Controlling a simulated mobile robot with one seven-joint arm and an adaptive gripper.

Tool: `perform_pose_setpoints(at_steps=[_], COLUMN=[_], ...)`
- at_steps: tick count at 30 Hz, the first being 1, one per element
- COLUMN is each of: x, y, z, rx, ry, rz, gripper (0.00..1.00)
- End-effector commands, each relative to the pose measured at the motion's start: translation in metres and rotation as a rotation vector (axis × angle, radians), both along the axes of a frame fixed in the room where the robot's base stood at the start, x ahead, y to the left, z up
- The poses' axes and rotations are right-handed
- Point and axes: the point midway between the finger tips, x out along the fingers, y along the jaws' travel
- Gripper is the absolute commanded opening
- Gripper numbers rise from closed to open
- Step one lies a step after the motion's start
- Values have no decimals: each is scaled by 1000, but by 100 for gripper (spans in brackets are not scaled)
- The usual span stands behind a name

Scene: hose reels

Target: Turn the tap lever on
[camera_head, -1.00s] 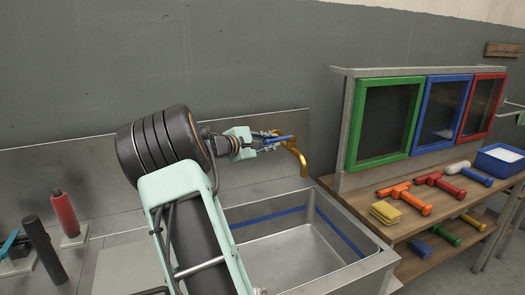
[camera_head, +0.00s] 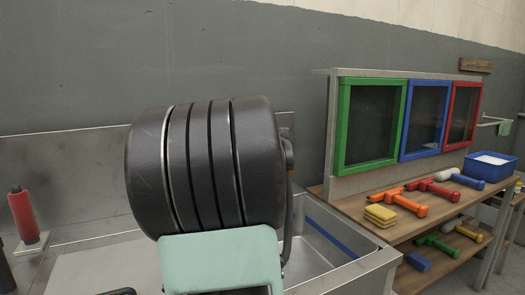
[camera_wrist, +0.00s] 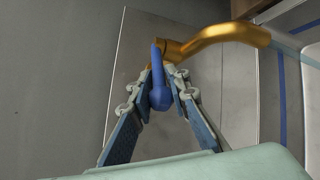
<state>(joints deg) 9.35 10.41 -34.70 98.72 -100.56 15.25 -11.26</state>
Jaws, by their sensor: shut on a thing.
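In the wrist view, the golden tap (camera_wrist: 225,36) is on the metal back panel, its curved spout reaching right. Its blue lever (camera_wrist: 157,75) points up in the picture, with its thick rounded end between my fingertips. My gripper (camera_wrist: 158,96) is shut on the lever, one finger on each side. A pale streak runs right from the spout's mouth; I cannot tell surely if it is water. In the head view, my thick dark arm joint hides the tap, the lever and my gripper.
The metal sink (camera_head: 345,268) lies right of my arm. Beyond it is a wooden bench (camera_head: 400,228) with hammers, yellow sponges (camera_head: 380,215) and a blue bin (camera_head: 490,165). Framed panels (camera_head: 375,123) stand behind. A red cylinder (camera_head: 24,214) stands far left.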

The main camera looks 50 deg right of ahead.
Motion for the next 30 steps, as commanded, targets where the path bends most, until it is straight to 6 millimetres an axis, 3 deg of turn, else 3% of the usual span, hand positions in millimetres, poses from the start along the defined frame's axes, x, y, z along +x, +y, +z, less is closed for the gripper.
perform_pose_setpoints(at_steps=[21, 22, 25, 30], x=[-3, -4, -3, -4], y=[-1, -1, -1, -1], z=[2, 2, 2, 1], rx=[-1, -1, -1, -1], ry=[-2, -2, -2, -1], rz=[47, 47, 47, 46], gripper=[0, 17, 28, 28])
